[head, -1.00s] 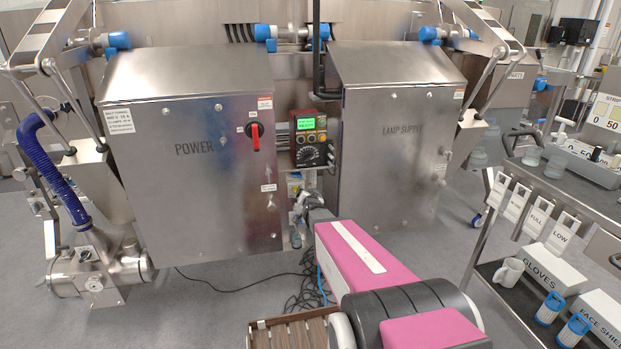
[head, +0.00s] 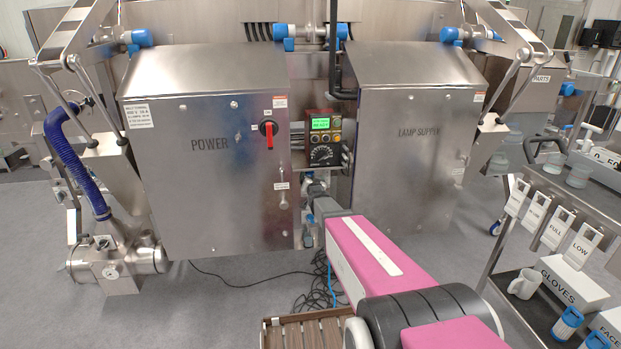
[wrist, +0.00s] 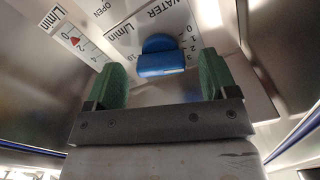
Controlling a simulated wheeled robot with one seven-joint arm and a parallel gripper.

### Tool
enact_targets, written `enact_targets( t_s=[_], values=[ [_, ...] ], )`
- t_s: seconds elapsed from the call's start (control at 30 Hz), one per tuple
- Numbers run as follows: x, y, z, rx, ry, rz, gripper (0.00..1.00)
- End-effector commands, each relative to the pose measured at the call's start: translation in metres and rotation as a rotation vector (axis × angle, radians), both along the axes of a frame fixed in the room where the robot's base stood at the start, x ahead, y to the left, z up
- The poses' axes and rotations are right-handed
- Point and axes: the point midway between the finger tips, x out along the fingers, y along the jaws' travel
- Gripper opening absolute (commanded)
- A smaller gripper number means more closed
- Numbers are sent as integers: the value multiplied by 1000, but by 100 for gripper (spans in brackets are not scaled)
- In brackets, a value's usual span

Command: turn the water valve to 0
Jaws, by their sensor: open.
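The water valve (wrist: 160,60) shows in the wrist view as a blue knob on a light panel. The panel beside it reads "WATER", "L/min" and "OPEN", with a number scale starting at 0 to the right of the knob. My gripper (wrist: 163,80) is open, with green fingertips apart on either side of the blue knob and nearer the camera. I cannot tell whether either finger touches the knob. In the head view my pink arm reaches between the two steel cabinets; the gripper's fingers and the water valve cannot be made out there.
The power cabinet (head: 215,180) with a red switch (head: 269,135) stands left of my arm, and the lamp supply cabinet (head: 408,170) right. A control box with a green display (head: 321,124) sits between them. Black cables lie on the floor. A cart (head: 560,190) stands at right.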

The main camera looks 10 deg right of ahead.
Motion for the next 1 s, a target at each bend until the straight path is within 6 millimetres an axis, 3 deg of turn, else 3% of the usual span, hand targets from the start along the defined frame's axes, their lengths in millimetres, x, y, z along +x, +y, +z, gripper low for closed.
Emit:
enact_targets(
  t_s=[0.13,0.43,0.47,0.6,1.0],
  values=[
    [18,0,-1,0,1,0,79],
    [20,0,0,0,1,-1,79],
    [20,0,0,0,1,-1,72],
    [20,0,0,0,1,-1,29],
    [19,0,0,-61,1,-1,30]
  ],
)
